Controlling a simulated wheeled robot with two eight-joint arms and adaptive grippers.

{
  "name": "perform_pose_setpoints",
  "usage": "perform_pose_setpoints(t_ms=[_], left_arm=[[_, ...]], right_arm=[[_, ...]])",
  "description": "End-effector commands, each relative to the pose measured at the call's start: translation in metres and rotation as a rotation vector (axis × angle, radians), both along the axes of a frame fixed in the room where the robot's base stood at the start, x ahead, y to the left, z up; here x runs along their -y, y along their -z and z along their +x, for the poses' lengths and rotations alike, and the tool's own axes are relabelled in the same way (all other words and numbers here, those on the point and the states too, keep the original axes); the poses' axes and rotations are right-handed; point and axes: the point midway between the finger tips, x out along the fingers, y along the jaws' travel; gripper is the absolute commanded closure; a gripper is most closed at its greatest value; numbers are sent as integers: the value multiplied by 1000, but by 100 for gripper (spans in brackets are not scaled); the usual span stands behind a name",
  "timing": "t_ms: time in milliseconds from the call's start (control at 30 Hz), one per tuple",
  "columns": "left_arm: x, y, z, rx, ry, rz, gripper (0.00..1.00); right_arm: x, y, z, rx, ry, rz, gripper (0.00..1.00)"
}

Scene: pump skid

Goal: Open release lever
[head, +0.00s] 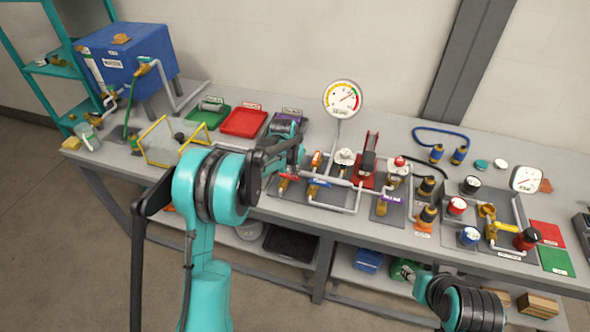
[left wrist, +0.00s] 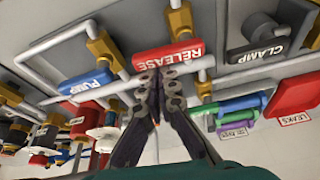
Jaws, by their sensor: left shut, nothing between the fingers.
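The red release lever (left wrist: 168,56), lettered RELEASE, shows in the left wrist view beside a brass valve (left wrist: 181,20), lying roughly along a grey pipe. In the head view the red lever (head: 289,178) is partly hidden by my left gripper. My left gripper (left wrist: 160,73) is shut and empty. Its fingertips are together at the lever's near edge; I cannot tell whether they touch it. In the head view the left gripper (head: 294,168) is over the middle of the bench.
A blue PUMP lever (left wrist: 88,81) and a dark CLAMP lever (left wrist: 258,50) flank the release lever. Grey pipes run close by. A pressure gauge (head: 343,98) stands behind. Red (head: 243,122) and green (head: 208,117) trays lie at the back. Yellow-framed panel (head: 170,143) stands left.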

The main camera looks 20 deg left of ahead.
Motion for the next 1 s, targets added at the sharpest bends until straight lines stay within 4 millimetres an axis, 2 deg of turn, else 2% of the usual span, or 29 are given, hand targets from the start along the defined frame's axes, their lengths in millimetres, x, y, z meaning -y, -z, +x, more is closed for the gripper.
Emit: perform_pose_setpoints(t_ms=[267,1000], left_arm=[[1,1,-6,0,148,0,100],[-6,0,-33,-1,848,-2,100]], right_arm=[[0,2,0,0,0,0,60],[0,6,0,0,0,0,60]])
